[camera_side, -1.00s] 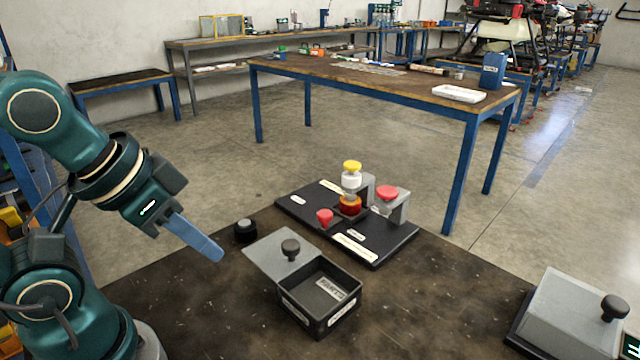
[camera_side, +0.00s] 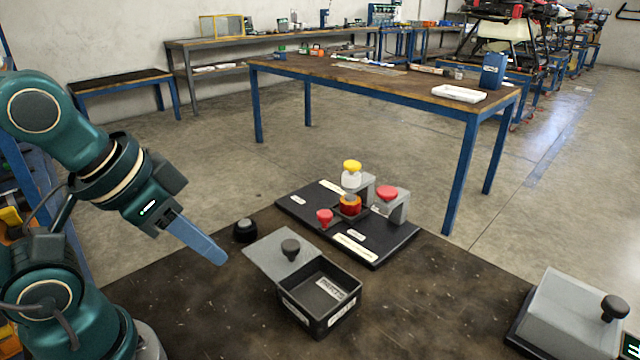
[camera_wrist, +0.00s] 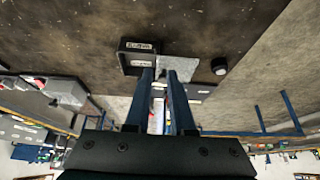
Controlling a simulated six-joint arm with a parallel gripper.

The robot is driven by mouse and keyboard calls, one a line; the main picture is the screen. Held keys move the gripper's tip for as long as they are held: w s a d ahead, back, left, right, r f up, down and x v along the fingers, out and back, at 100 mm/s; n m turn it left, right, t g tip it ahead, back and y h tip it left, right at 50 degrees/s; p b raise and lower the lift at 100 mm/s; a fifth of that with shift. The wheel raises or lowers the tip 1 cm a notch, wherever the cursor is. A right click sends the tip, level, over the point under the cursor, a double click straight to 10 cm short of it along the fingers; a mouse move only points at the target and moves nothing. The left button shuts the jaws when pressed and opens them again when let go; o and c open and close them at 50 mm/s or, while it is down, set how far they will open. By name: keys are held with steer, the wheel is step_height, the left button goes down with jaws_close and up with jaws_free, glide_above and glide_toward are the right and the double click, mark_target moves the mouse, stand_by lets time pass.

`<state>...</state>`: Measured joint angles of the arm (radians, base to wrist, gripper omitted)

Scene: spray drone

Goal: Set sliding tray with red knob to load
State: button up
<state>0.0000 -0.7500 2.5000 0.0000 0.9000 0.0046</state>
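A red knob (camera_side: 325,216) stands at the front left of a black base board (camera_side: 375,246). Behind it a small dark tray carries an orange-red cup (camera_side: 350,205), close to the knob. A white bottle with a yellow top (camera_side: 352,176) is above the cup, beside a grey bracket. I cannot read the board's labels. My gripper (camera_side: 222,260) is in the air left of the board, well apart from the knob, pointing down and right. In the wrist view its two fingers (camera_wrist: 160,78) are spread with nothing held between them.
A black round knob (camera_side: 245,230) is to the left. A red-topped grey bracket (camera_side: 396,205) stands on the board. A grey sloped box (camera_side: 570,312) is at right.

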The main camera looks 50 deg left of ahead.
steer(key=o, duration=0.5)
steer(key=shift+m, duration=0.3)
steer(key=shift+o, duration=0.3)
steer(key=shift+w+d+r+m, duration=0.1)
steer(key=shift+r+m, duration=0.15)
steer(key=shift+m, duration=0.05)
steer(key=w+d+r+m+h, duration=0.1)
steer(key=w+r+m, duration=0.3)
steer(key=w+r, duration=0.15)
steer(key=m+g+h, duration=0.2)
steer(key=m, duration=0.1)
glide_above(324, 213)
steer(key=s+a, duration=0.2)
step_height(324, 213, down, 13)
steer(key=shift+x, duration=2.35)
steer(key=shift+d, duration=0.15)
jaws_close()
